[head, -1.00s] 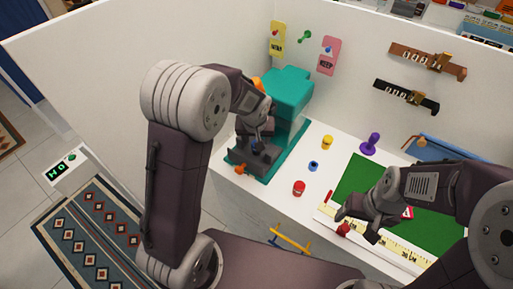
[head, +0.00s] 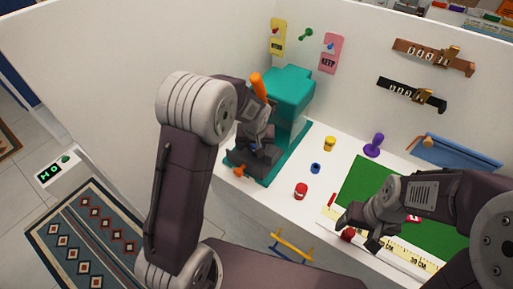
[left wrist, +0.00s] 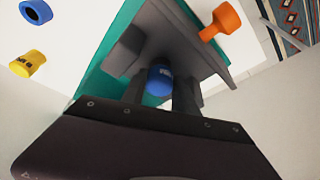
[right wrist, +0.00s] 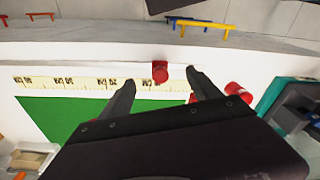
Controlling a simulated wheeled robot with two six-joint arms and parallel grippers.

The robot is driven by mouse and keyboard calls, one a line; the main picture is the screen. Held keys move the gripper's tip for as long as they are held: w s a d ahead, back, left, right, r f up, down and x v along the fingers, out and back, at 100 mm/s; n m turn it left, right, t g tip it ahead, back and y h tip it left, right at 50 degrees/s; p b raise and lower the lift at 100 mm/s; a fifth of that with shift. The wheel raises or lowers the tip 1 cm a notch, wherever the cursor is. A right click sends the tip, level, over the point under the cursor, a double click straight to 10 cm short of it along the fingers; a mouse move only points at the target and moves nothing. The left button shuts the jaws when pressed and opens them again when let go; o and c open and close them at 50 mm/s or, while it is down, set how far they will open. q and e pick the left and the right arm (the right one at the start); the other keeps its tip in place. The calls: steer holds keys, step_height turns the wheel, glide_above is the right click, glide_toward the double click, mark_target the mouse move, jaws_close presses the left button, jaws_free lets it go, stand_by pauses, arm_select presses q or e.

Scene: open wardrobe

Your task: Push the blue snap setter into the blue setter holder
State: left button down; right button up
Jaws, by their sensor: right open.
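My left gripper (head: 250,150) is at the dark grey base of the teal press. In the left wrist view, its fingers (left wrist: 160,95) stand close on both sides of a blue labelled cylinder, which looks like the blue snap setter (left wrist: 159,80) and fills the gap between them. Whether the setter touches the press is unclear. A short blue cup with a dark opening, apparently the blue setter holder (head: 315,168), stands on the white top; it also shows in the left wrist view (left wrist: 36,11). My right gripper (head: 361,226) is open and empty above the ruler.
The teal press (head: 290,92) has an orange handle (head: 259,87) and orange knob (left wrist: 226,18). A yellow cup (head: 329,143) and red cup (head: 301,191) flank the blue cup. A green mat (head: 362,184) lies right.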

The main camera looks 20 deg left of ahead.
arm_select(q)
steer(key=c, duration=1.6)
jaws_free()
jaws_close()
steer(key=shift+r+p, duration=1.05)
steer(key=shift+r, duration=0.25)
arm_select(e)
steer(key=shift+r, duration=1.05)
arm_select(q)
steer(key=shift+r+p, duration=1.5)
steer(key=shift+r, duration=0.4)
arm_select(e)
steer(key=shift+r, duration=1.55)
